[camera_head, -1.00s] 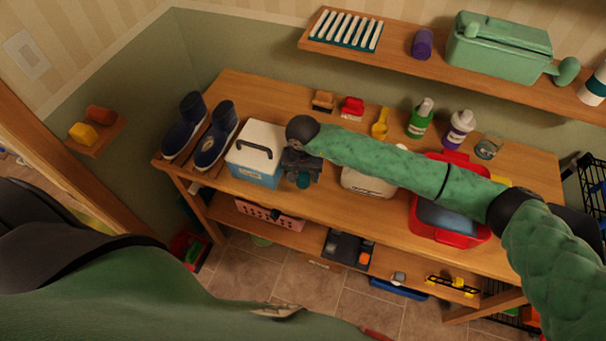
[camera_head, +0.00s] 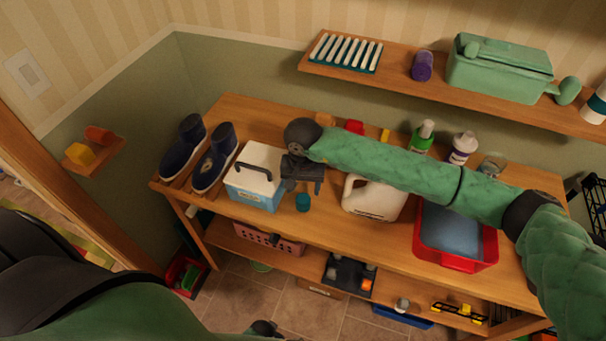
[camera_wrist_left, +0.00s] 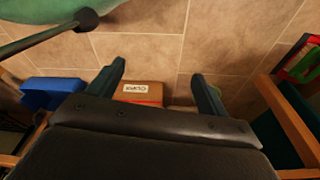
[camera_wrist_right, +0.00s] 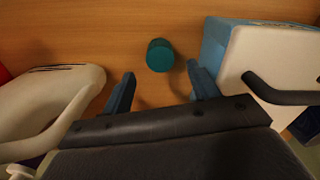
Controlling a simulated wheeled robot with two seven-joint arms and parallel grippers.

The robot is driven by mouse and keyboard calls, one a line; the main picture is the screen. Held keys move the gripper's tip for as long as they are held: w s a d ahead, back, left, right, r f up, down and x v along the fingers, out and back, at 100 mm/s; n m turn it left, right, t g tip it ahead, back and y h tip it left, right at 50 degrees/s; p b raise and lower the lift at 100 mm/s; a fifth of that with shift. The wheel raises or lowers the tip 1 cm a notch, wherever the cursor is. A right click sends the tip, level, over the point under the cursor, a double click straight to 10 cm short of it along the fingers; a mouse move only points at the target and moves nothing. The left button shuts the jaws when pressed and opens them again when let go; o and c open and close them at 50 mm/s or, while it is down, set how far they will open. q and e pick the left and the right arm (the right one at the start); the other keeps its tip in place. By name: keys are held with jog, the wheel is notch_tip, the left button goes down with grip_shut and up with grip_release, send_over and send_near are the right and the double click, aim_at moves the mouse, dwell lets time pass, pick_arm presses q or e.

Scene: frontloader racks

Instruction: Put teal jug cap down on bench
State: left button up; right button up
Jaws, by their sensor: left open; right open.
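The teal jug cap (camera_head: 302,203) stands on the wooden bench (camera_head: 330,226), between the cooler and the white jug (camera_head: 375,199). In the right wrist view the cap (camera_wrist_right: 160,55) sits on the bench just beyond the fingertips. My right gripper (camera_head: 304,186) is open and empty above and behind the cap; its fingers show apart in the right wrist view (camera_wrist_right: 160,80). My left gripper (camera_wrist_left: 156,75) is open and empty, pointing down at the tiled floor, well away from the bench top.
A blue and white cooler (camera_head: 257,180) stands left of the cap, with dark blue boots (camera_head: 215,160) beyond it. A red tub (camera_head: 455,262) is at the right. Bottles stand at the back. The bench front before the cap is clear.

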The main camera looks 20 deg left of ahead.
aim_at(303, 198)
pick_arm(q)
notch_tip(303, 198, up, 7)
jog(key=w+d+b, duration=0.2)
jog(key=shift+d+g+b, duration=0.15)
jog(key=shift+g+b, duration=0.15)
jog(key=shift+b, duration=0.05)
pick_arm(e)
notch_tip(303, 198, up, 6)
jog(key=shift+r, duration=0.25)
pick_arm(q)
jog(key=shift+f, duration=0.1)
